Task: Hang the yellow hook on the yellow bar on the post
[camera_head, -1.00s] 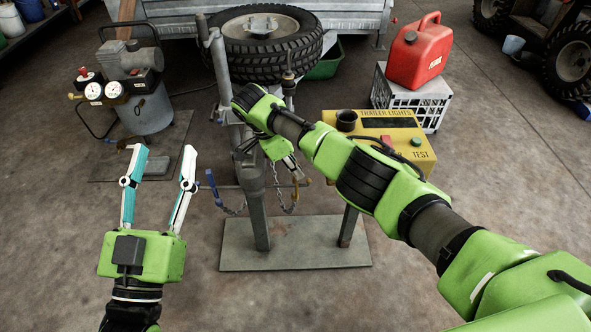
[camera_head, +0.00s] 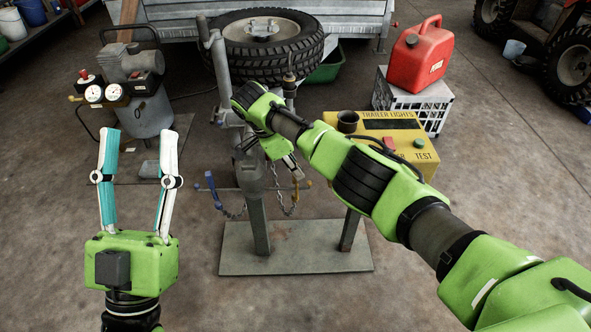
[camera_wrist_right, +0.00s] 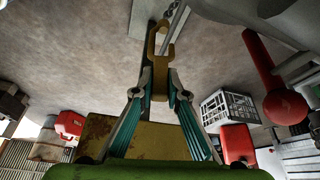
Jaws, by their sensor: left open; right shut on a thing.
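The yellow hook (camera_wrist_right: 158,44) is between the fingertips of my right gripper (camera_wrist_right: 161,82) in the right wrist view, its open end pointing away from the gripper. A chain (camera_wrist_right: 177,22) shows close beside the hook. In the head view my right gripper (camera_head: 294,168) points down beside the grey post (camera_head: 254,185); the hook is not clearly made out there. The bar with a yellow end (camera_head: 307,185) sticks out right of the post, close to that gripper. My left gripper (camera_head: 138,135) is open and empty, left of the post.
A bar with a blue end (camera_head: 210,180) is on the post's left side. The post's base plate (camera_head: 295,258) lies on the floor. A yellow trailer-lights box (camera_head: 415,150), a white crate (camera_head: 430,105) with a red fuel can (camera_head: 418,58), and a compressor (camera_head: 140,100) stand around.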

